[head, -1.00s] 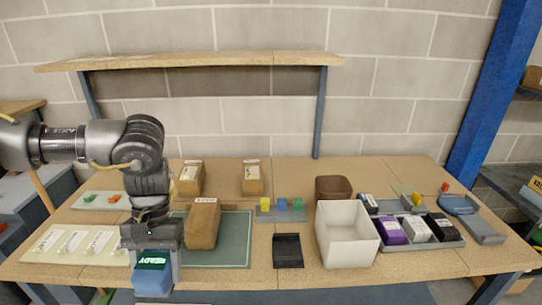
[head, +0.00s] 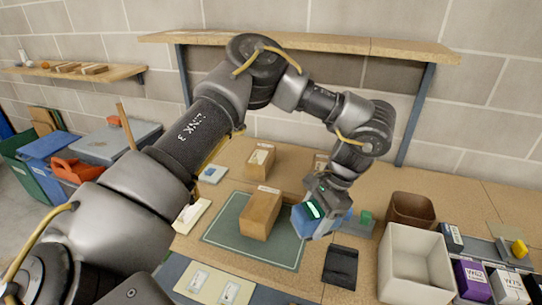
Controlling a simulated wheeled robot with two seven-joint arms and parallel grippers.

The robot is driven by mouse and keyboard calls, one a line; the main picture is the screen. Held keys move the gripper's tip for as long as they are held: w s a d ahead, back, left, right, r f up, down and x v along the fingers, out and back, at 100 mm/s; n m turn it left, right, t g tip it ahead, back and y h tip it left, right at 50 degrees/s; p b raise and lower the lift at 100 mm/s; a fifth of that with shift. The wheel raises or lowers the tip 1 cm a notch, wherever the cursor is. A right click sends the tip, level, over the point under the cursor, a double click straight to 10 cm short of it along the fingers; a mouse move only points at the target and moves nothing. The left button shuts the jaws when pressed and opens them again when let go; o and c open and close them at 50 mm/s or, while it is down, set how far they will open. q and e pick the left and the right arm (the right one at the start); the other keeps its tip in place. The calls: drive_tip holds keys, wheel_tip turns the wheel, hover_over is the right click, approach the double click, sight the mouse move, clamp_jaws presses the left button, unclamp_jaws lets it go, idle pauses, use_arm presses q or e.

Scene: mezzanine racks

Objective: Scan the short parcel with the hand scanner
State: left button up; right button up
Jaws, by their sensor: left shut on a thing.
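A brown box-shaped parcel (head: 261,214) lies on the green mat (head: 222,222), with a white label at its far top edge. Two more brown parcels stand behind it, one at the back left (head: 259,160) and one partly hidden by my arm (head: 320,161). I cannot tell for sure which is the short one. My left gripper (head: 328,192) is shut on the blue hand scanner (head: 300,222), whose small screen glows green. It holds the scanner just right of the mat parcel, apart from it. My right gripper is out of view.
A black flat pad (head: 340,266) and a white open bin (head: 385,268) are to the right, with a brown bin (head: 411,207) behind. Boxes stand in a tray at far right. Label cards (head: 214,284) lie in front. A shelf (head: 300,40) spans the back.

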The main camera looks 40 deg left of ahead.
use_arm(q)
drive_tip(key=w+a+m+t+y+p, duration=0.2)
drive_tip(key=w+a+m+t+p, duration=0.25)
drive_tip(key=w+a+m, duration=0.7)
drive_tip(key=a+m+t+h+p, duration=0.2)
drive_tip(key=a+m+t+h, duration=0.15)
drive_tip(key=a+m, duration=0.95)
drive_tip(key=shift+m, duration=0.55)
drive_tip(key=f+b, duration=0.1)
drive_tip(key=f, duration=0.1)
drive_tip(key=f+b, duration=0.2)
drive_tip(key=d+f+b, duration=0.1)
drive_tip(key=f+b, duration=0.1)
drive_tip(key=shift+w+f, duration=0.2)
drive_tip(key=shift+w, duration=0.2)
drive_tip(key=shift+f+b, duration=0.25)
drive_tip(key=shift+b, duration=0.1)
